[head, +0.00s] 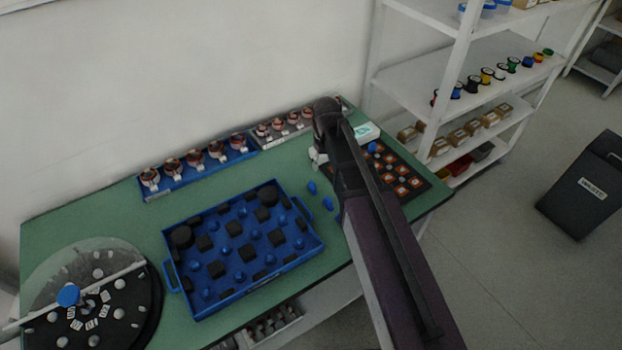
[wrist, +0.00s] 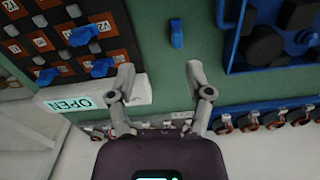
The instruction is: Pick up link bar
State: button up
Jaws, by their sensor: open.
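My gripper (wrist: 160,72) is open and empty, its two fingers spread wide over the green table (wrist: 158,50). In the head view my gripper (head: 317,158) is partly hidden behind my arm. A small blue piece (wrist: 176,33) lies on the table just beyond the fingertips, apart from them. I cannot tell which thing is the link bar. A long pale bar (head: 85,293) crosses the round black disc at the left.
The blue tray (head: 168,272) holds black and blue parts. A dark board (wrist: 75,53) with orange squares and blue pieces is beside a white OPEN sign (wrist: 90,100). Copper-wound parts (head: 197,159) line the back edge. White shelves (head: 425,77) stand at the right.

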aim_at(312, 183)
jog(key=a, duration=0.1)
jog(key=w+a+r, duration=0.1)
jog(key=a, duration=0.1)
jog(key=shift+w+r+n+p, duration=0.2)
jog(key=shift+r+n+p, duration=0.05)
jog(key=shift+n+p, duration=0.15)
jog(key=shift+f, duration=0.1)
notch_tip(312, 183, down, 8)
jog(key=b, duration=0.8)
jog(key=shift+f+b, duration=0.25)
jog(key=shift+b, duration=0.1)
jog(key=shift+f, duration=0.1)
jog(key=f+b, duration=0.3)
jog(key=shift+s+a, duration=0.15)
jog(key=shift+a, duration=0.15)
jog(key=shift+f+b, duration=1)
jog(key=shift+b, duration=0.1)
grip_shut()
